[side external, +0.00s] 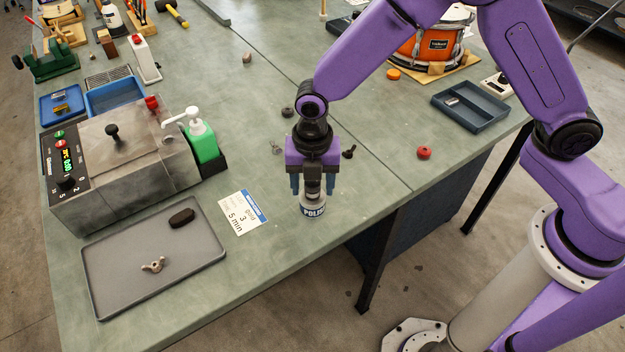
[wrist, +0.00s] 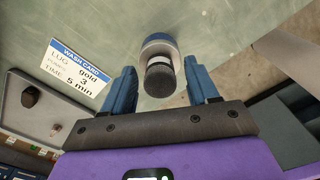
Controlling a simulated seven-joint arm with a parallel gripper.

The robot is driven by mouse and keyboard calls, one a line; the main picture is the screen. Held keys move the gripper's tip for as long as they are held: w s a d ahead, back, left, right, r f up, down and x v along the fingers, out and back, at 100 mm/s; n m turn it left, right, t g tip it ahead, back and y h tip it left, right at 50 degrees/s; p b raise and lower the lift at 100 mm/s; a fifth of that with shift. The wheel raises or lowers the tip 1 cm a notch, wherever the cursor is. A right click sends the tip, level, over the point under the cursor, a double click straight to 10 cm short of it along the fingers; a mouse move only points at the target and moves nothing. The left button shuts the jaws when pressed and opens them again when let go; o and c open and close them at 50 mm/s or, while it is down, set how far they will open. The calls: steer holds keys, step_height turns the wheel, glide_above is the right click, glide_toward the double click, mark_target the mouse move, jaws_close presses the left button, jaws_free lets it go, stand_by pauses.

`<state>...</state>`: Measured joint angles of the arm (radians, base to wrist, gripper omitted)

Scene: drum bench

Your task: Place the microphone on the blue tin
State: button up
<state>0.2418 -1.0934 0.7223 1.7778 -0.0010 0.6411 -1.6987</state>
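The blue tin, a small round white-and-blue can lettered "POLIS…" (side external: 313,209), stands near the front edge of the bench. Its pale blue rim shows in the wrist view (wrist: 158,42). A dark grey cylinder with a white band, apparently the microphone (wrist: 160,80), stands end-up over the tin; it seems to rest on it, but the contact is hidden. My gripper (side external: 312,188) points down above the tin. Its blue fingers stand on either side of the dark cylinder in the wrist view (wrist: 161,88), with a visible gap on each side, so it is open.
A wash card (side external: 243,212) lies left of the tin. A grey tray (side external: 108,288) holds a dark oval block and a wing nut. A metal washer unit (side external: 125,165) and a green soap bottle (side external: 202,140) stand further left. A red knob (side external: 424,153) lies to the right.

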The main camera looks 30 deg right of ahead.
steer(key=shift+r, duration=0.1)
step_height(320, 180, up, 12)
steer(key=s+d+r+m, duration=0.2)
steer(key=s+d+m, duration=1.4)
steer(key=s+d, duration=0.5)
steer(key=shift+s+r+m, duration=0.3)
steer(key=shift+s, duration=0.55)
steer(key=shift+d, duration=0.1)
